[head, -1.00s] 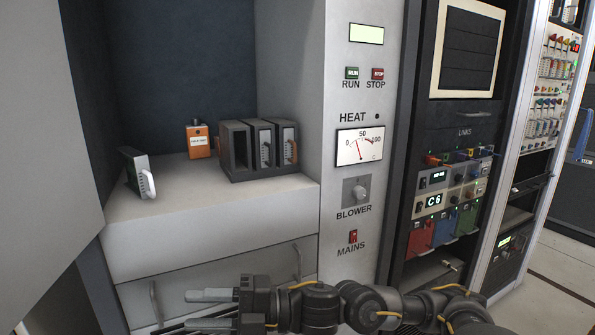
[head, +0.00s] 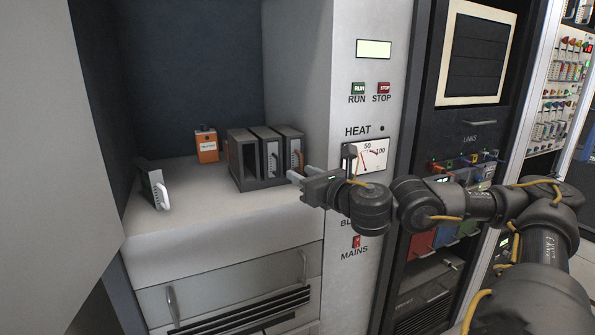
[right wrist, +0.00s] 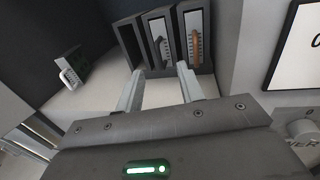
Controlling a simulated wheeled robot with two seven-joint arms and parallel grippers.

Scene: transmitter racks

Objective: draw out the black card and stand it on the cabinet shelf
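The black card (head: 271,160) is in the middle slot of a dark three-slot rack (head: 243,166) on the cabinet shelf (head: 205,212); I take it to be the one with the dark handle. In the right wrist view the black card (right wrist: 161,48) shows its pale face and dark handle. My right gripper (head: 297,175) is in front of the rack's right part in the head view. In the right wrist view my right gripper (right wrist: 160,73) is open, its fingers apart and nothing between them. My left gripper is out of view.
The rack's left slot is empty; its right slot holds an orange-handled card (head: 295,153). A white-handled card (head: 155,187) stands at the shelf's left. An orange box (head: 207,147) stands behind. The shelf between is bare. The control panel (head: 368,107) bounds the right.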

